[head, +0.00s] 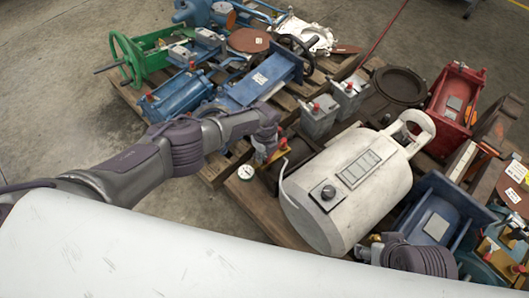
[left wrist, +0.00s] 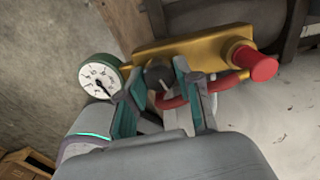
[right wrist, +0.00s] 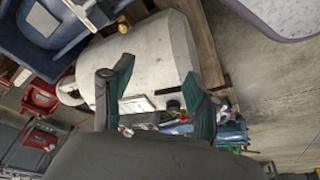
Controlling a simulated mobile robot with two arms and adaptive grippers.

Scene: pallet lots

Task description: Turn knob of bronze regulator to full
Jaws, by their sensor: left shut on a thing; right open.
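The bronze regulator (left wrist: 200,47) shows in the left wrist view as a gold-coloured body with a round white gauge (left wrist: 100,78) at its left and a red cap (left wrist: 256,65) at its right. Its dark knob (left wrist: 158,74) is between the fingertips of my left gripper (left wrist: 162,72), which is shut on it. A red hose curves below the knob. In the head view my left gripper (head: 263,148) covers much of the regulator; the gauge (head: 246,172) shows beside it. My right gripper (right wrist: 157,82) is open and empty, facing the white tank (right wrist: 150,60).
Another pallet with blue and green machine parts lies behind. Bare concrete floor is at the left.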

